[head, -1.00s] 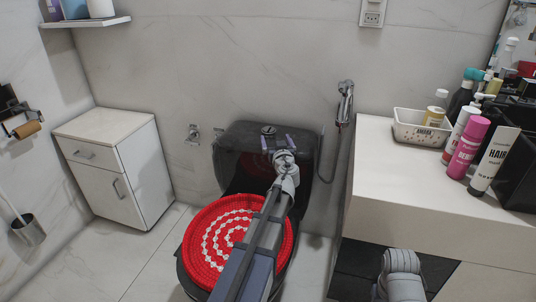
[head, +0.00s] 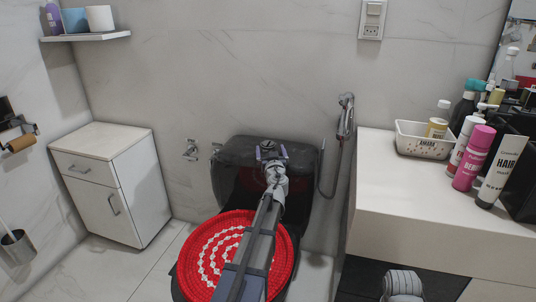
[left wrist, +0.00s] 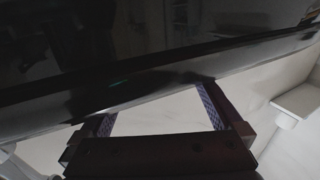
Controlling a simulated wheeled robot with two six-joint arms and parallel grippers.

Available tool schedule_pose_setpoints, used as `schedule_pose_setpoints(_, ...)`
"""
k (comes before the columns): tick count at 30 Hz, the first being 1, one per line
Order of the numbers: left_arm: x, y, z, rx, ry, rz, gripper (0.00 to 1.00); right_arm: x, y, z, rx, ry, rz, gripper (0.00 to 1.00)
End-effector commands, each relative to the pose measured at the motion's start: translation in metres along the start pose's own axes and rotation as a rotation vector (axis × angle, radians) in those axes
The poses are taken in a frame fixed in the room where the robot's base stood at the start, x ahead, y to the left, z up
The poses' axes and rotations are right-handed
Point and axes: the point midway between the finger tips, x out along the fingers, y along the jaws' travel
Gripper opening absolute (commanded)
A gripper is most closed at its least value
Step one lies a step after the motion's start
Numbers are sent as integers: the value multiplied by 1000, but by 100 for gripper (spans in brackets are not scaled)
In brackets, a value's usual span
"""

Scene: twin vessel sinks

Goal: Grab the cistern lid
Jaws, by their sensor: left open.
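The cistern lid (head: 235,147) is the dark glossy top of the black toilet tank behind the red seat cover. A round flush button (head: 267,146) sits on it. My left gripper (head: 271,152) is open at the front of the lid, with its two purplish fingers apart on either side of the button in the picture. In the left wrist view, the gripper (left wrist: 158,110) is open and empty between its fingers. A dark glossy edge (left wrist: 150,85), likely the lid's, runs tilted across its fingertips. I cannot tell whether they touch it.
The toilet seat has a round red and white cover (head: 208,245) under my left arm. A hose with a spray head (head: 345,118) hangs right of the tank. A white cabinet (head: 110,185) stands left, and a counter (head: 400,190) with bottles stands right.

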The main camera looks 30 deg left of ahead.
Motion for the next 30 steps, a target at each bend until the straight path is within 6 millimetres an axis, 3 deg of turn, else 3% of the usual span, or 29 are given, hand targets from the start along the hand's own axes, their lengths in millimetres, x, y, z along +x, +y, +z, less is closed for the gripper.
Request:
schedule_pose_setpoints(9,45,-3,-4,0,0,-1,100,-4,0,0,-1,0,0,50)
schedule_pose_setpoints(17,48,-4,-4,0,0,0,100,-4,0,0,-1,0,0,50)
schedule_pose_setpoints(30,48,-4,-4,0,0,0,53,-4,0,0,-1,0,0,50)
